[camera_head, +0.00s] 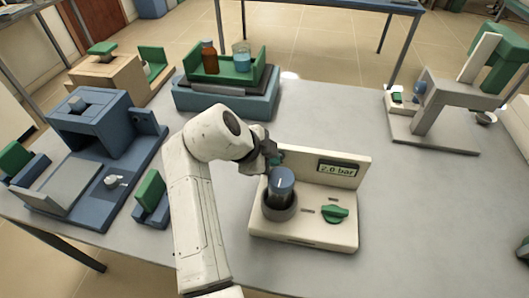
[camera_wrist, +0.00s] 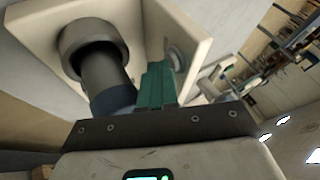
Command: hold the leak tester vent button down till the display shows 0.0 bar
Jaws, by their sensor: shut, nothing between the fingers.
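The leak tester (camera_head: 308,228) is a cream base with an upright back panel on the grey table. Its display (camera_head: 338,170) reads about 2.0 bar; the middle digit is hard to read. A round grey button (camera_wrist: 176,58) on the panel shows in the wrist view and looks like the vent button; my gripper hides it in the head view. My gripper (camera_head: 276,158) is shut and empty at the panel's left part. Its teal fingertips (camera_wrist: 156,70) are close beside the button in the wrist view; I cannot tell whether they touch it.
A blue-grey cylinder (camera_head: 281,184) stands in a dark ring just in front of my gripper. A green knob (camera_head: 335,214) sits right of it. A blue stand with a green tray (camera_head: 244,66) is behind, blue-grey equipment (camera_head: 105,128) left.

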